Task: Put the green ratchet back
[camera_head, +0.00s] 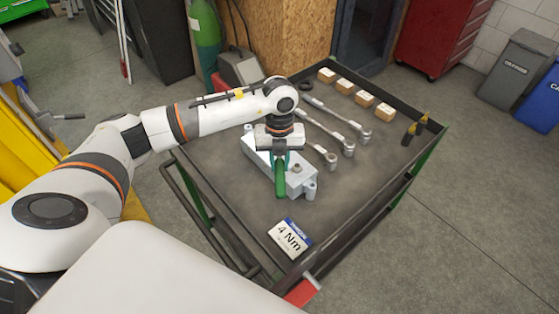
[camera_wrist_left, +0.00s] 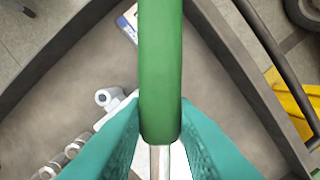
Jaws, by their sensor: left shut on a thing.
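The green ratchet (camera_head: 280,183) is in my left gripper (camera_head: 279,158), above the tool cart's top and in front of a light grey metal block (camera_head: 305,180). In the left wrist view the ratchet's green handle (camera_wrist_left: 161,65) runs up the middle, with its silver shaft between the teal fingers of the gripper (camera_wrist_left: 160,138). The fingers are shut on it. The ratchet's head is hidden in the head view. Whether the handle touches the block I cannot tell. My right gripper is not in view.
Silver ratchets (camera_head: 345,127) lie side by side on the cart top (camera_head: 235,185). Small cardboard boxes (camera_head: 364,98) and dark yellow-tipped tools (camera_head: 415,127) sit along the far edges. A "4 Nm" card (camera_head: 291,240) lies near the front corner. The right part is clear.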

